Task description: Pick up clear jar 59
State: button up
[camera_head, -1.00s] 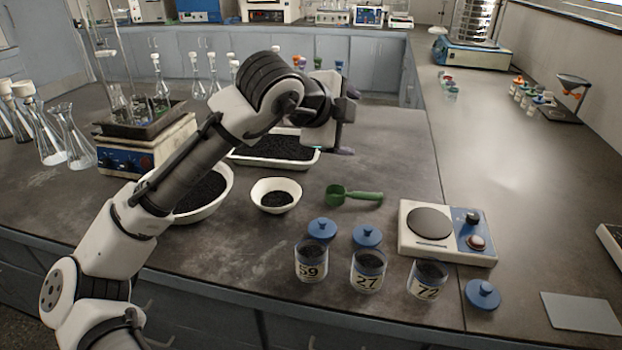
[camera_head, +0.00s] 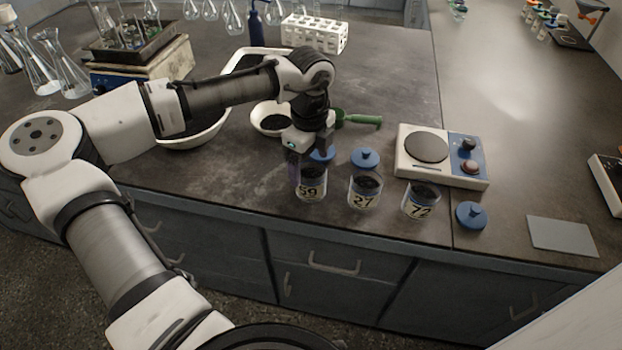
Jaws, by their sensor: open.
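Clear jar 59 (camera_head: 311,188) stands upright near the front edge of the bench, with dark material inside and a label reading 59. My gripper (camera_head: 310,165) points down at the top of this jar, its fingers open at the jar's upper part. Whether the fingers touch the glass I cannot tell. The gripper hides part of the jar's rim and part of the blue lid (camera_head: 322,155) lying just behind it.
Jar 27 (camera_head: 364,190) stands close on the right, with a blue lid (camera_head: 365,157) behind it. Jar 72 (camera_head: 421,202) is further right, beside another blue lid (camera_head: 472,215). A hot plate (camera_head: 441,157), a green scoop (camera_head: 357,119) and a white bowl (camera_head: 270,119) are behind.

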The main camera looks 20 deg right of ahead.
jog(key=shift+s+f+p, duration=0.15)
jog(key=shift+f+p, duration=0.15)
jog(key=shift+f, duration=1.05)
jog(key=shift+s+f+p, duration=0.1)
jog(key=shift+f+p, duration=0.15)
jog(key=shift+f, duration=1.1)
jog(key=c, duration=1.2)
